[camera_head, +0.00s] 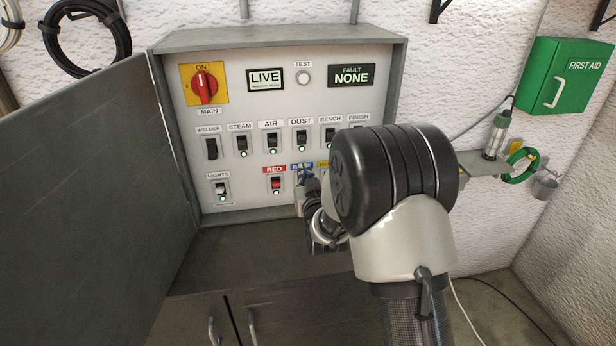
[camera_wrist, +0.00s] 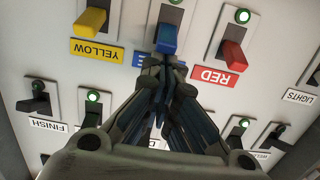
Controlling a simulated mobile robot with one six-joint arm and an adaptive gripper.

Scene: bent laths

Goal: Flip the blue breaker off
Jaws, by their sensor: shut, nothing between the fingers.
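The blue breaker (camera_wrist: 168,35) shows in the wrist view at the top middle, with a blue toggle and a lit green lamp at its end. Its blue label (camera_wrist: 144,59) is partly covered by my gripper (camera_wrist: 167,65). My gripper is shut and empty, with its fingertips at the blue label, close to the toggle; I cannot tell whether they touch the panel. In the head view the gripper (camera_head: 306,174) is in front of the blue breaker's place, which it hides, and part of the blue label (camera_head: 296,167) shows.
The red breaker (camera_head: 276,185) and the yellow breaker (camera_wrist: 91,22) stand on either side. A row of black breakers (camera_head: 270,142) is above, with a red main switch (camera_head: 204,86) at upper left. The open cabinet door (camera_head: 85,160) stands left. Displays read LIVE (camera_head: 265,79) and NONE (camera_head: 351,77).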

